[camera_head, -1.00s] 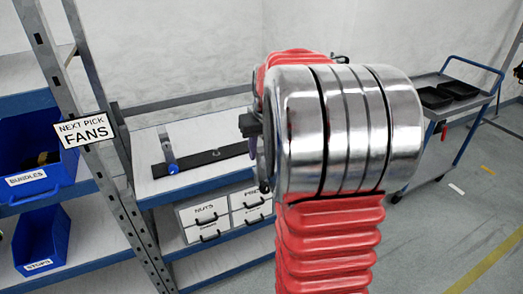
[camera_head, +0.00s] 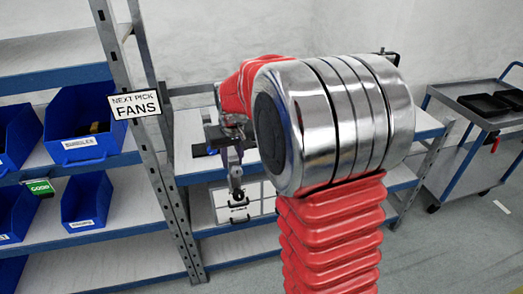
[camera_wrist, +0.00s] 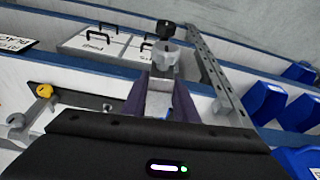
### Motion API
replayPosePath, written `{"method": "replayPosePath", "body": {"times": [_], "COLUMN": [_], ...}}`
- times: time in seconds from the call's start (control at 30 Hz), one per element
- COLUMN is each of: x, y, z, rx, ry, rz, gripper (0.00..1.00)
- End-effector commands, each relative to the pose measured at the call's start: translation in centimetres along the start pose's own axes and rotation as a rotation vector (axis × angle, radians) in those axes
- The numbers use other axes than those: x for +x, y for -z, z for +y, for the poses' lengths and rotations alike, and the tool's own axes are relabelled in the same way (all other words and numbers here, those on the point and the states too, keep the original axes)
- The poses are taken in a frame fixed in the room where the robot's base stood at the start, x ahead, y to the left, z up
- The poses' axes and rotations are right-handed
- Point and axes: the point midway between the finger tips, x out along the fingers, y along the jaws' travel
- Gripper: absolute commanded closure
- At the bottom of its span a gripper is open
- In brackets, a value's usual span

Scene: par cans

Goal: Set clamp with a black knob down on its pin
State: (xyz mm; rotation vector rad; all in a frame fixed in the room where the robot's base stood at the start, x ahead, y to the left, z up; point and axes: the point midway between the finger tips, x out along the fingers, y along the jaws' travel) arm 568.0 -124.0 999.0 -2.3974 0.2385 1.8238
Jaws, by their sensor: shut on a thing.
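My gripper (camera_wrist: 158,98) is shut on the clamp with a black knob (camera_wrist: 164,55). Its grey body is between the purple fingers in the wrist view, with the black knob at the far end. In the head view, my gripper (camera_head: 232,158) points down in front of the shelf unit, and the clamp (camera_head: 236,178) hangs below it, small and dark. A black rail (camera_wrist: 90,100) lies on the shelf top to the left of my gripper in the wrist view. A clamp with a yellow knob (camera_wrist: 44,91) is at this rail. I cannot make out the pin for the held clamp.
White drawers (camera_wrist: 100,42) with black handles are under the shelf top. A steel upright (camera_head: 150,140) with a FANS sign (camera_head: 135,104) and blue bins (camera_head: 88,200) stand left. A trolley (camera_head: 480,120) stands right. My arm hides part of the shelf.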

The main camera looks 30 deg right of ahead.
Motion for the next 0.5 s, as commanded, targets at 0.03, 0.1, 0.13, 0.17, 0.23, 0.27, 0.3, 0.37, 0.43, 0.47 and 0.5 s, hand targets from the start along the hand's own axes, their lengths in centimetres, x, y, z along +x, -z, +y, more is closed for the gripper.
{"method": "replayPosePath", "body": {"times": [0.03, 0.1, 0.13, 0.17, 0.23, 0.27, 0.3, 0.37, 0.43, 0.47, 0.5], "x": [0.4, 0.8, 1.0, 1.1, 1.4, 1.4, 1.5, 1.6, 1.7, 1.7, 1.7], "y": [-0.1, -0.4, -0.5, -0.7, -1.0, -1.1, -1.3, -1.5, -1.7, -1.7, -1.7], "z": [-2.2, -4.8, -5.9, -6.9, -8.9, -9.7, -10.5, -11.5, -12.1, -12.2, -12.3], "rx": [-0.032, -0.07, -0.087, -0.103, -0.137, -0.148, -0.163, -0.178, -0.188, -0.191, -0.192], "ry": [0.009, 0.019, 0.024, 0.028, 0.038, 0.041, 0.045, 0.05, 0.053, 0.053, 0.054], "rz": [-0.001, -0.001, -0.001, -0.001, 0.0, 0.0, 0.001, 0.002, 0.002, 0.002, 0.002], "gripper": [1.0, 1.0, 1.0, 1.0, 1.0, 1.0, 1.0, 1.0, 1.0, 1.0, 1.0]}}
